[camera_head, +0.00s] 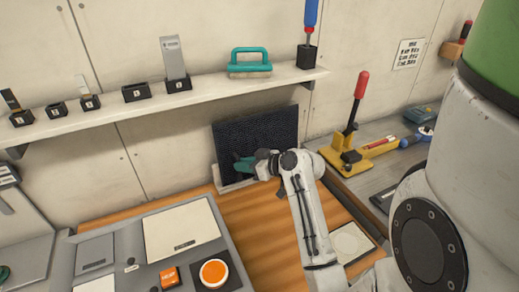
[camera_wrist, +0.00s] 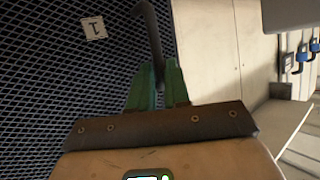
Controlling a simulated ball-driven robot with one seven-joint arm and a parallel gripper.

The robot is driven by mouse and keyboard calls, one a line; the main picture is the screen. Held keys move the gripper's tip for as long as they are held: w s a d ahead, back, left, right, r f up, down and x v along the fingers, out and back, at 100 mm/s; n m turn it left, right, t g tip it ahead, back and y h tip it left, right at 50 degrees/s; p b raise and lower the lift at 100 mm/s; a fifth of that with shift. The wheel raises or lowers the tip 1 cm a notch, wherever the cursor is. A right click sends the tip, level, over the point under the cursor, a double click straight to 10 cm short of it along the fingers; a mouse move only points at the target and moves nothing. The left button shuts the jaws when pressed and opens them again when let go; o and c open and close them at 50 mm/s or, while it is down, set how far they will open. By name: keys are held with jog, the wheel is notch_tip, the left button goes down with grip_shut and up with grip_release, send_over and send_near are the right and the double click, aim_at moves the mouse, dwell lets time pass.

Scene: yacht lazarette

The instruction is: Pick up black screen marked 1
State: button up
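The black mesh screen (camera_head: 255,132) leans upright against the wall under the shelf, at the back of the wooden bench top. In the wrist view the screen (camera_wrist: 50,90) fills the left side, with a pale label marked 1 that appears turned. A dark curved bar (camera_wrist: 151,30) at the screen's right edge runs down between my green fingers. My gripper (camera_head: 243,165) is in front of the screen's lower part. In the wrist view my gripper (camera_wrist: 158,82) has its fingers close together around the bar's end; contact is hidden, so I cannot tell whether they grip it.
A shelf (camera_head: 215,92) with small black holders and a teal-handled block (camera_head: 250,66) runs above the screen. A yellow tool with a red handle (camera_head: 348,140) stands to the right. A grey console with an orange button (camera_head: 213,273) is in front left.

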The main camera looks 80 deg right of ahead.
grip_shut()
jog(key=shift+r, duration=0.1)
dwell(1.1)
